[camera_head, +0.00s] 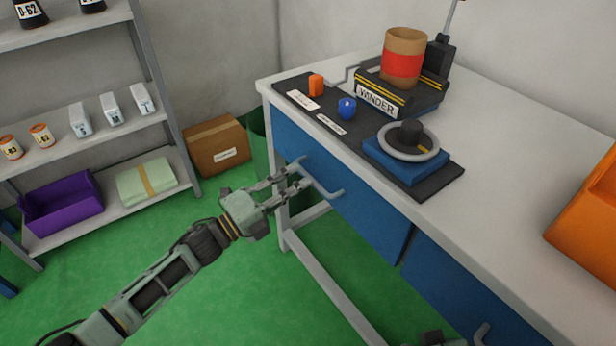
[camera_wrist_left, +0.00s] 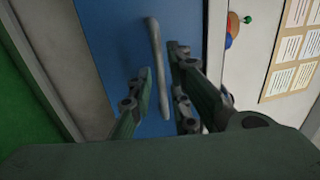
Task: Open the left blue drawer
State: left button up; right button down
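The left blue drawer (camera_head: 350,205) is in the front of the white workbench and looks closed. Its grey bar handle (camera_head: 325,187) also shows in the left wrist view (camera_wrist_left: 157,65). My left gripper (camera_head: 303,176) is at this handle. In the left wrist view, the fingers of my left gripper (camera_wrist_left: 160,62) are apart, one on each side of the bar, with some gap visible; contact cannot be told. A small grey-green part at the bottom edge of the head view may be my right gripper (camera_head: 432,339); its fingers cannot be made out.
A second blue drawer (camera_head: 450,285) with a grey handle (camera_head: 481,333) is to the right. On the workbench (camera_head: 520,150) are a winder (camera_head: 400,95), a dark mat (camera_head: 440,185) and an orange bin (camera_head: 590,215). Shelves (camera_head: 100,205) and a cardboard box (camera_head: 217,146) stand at left.

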aim_at(308, 174)
pick_arm(q)
jog(key=shift+x, duration=1.95)
grip_shut()
